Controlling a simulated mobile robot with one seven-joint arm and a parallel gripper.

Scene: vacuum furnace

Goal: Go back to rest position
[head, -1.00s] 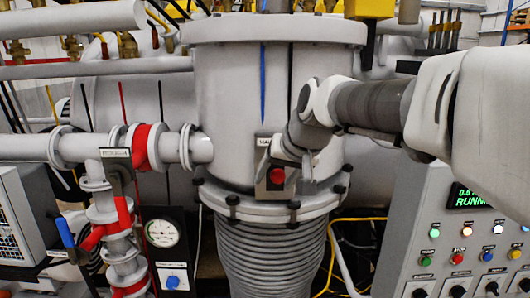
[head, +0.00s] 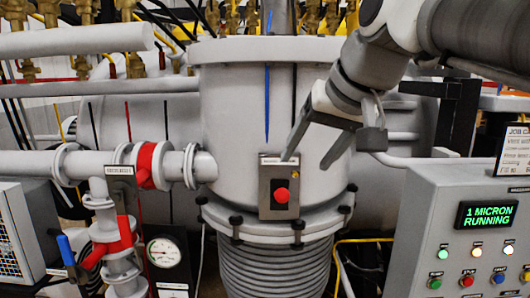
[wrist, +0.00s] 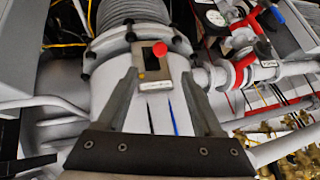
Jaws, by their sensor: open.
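My gripper (head: 308,162) is open and empty in the head view, with its two fingers pointing down and left. It is in front of the grey vacuum chamber (head: 225,125), above and to the right of the red push button (head: 281,195). The button sits on a small dark and silver box (head: 265,180) on the chamber's front. In the wrist view the two fingers (wrist: 160,82) are spread, with the button box (wrist: 152,86) and its red button (wrist: 159,49) seen between and beyond them. Nothing is held.
A control panel (head: 420,240) with coloured buttons and a display (head: 487,214) reading "1 MICRON RUNNING" stands at right. Pipes with a red valve fitting (head: 145,165) and a round gauge (head: 164,252) are at left. Brass fittings (head: 230,18) line the top.

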